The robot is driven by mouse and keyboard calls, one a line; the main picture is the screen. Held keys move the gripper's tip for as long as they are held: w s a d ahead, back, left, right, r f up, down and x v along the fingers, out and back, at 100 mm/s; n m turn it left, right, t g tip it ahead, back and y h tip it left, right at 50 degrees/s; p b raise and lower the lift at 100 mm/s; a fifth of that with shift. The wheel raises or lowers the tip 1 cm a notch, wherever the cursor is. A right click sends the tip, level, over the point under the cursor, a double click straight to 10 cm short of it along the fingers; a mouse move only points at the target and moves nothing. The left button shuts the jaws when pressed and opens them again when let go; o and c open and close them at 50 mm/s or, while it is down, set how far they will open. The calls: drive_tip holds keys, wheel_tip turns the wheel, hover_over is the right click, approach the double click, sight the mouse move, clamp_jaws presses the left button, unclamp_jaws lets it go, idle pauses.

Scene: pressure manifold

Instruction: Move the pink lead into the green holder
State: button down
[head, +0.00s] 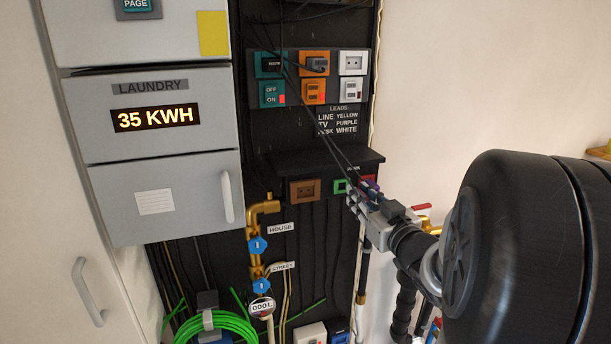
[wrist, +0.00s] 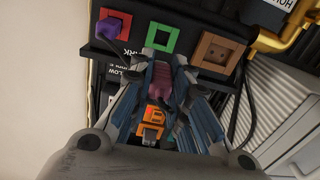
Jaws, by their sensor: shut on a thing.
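The pink lead (wrist: 159,76) is between the fingers of my gripper (wrist: 166,68) in the wrist view. My gripper is shut on it, and the fingers cover part of it. The green holder (wrist: 163,38) is a square frame just beyond the fingertips, with a dark, empty-looking opening. The gap between lead and holder cannot be judged. In the head view the green holder (head: 340,186) shows under the small shelf, left of my gripper (head: 368,200). The lead cannot be made out clearly there.
A red holder (wrist: 116,22) with a purple plug (wrist: 108,29) and a brown holder (wrist: 222,50) flank the green one. A black shelf (head: 325,162) overhangs the row. Thin dark cables hang from the socket panel (head: 357,93) above. A brass pipe (head: 262,207) stands left.

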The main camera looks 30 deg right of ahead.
drive_tip(key=shift+s+f+m, duration=0.2)
drive_tip(key=shift+f+m, duration=0.1)
drive_tip(key=shift+f, duration=0.65)
drive_tip(key=shift+x, duration=2.8)
drive_tip(key=shift+s+b, duration=0.1)
drive_tip(key=shift+b, duration=0.45)
drive_tip(key=shift+w+d, duration=0.2)
drive_tip(key=shift+w, duration=0.45)
drive_tip(key=c, duration=1.4)
unclamp_jaws()
drive_tip(key=shift+c, duration=0.2)
drive_tip(key=shift+s, duration=0.15)
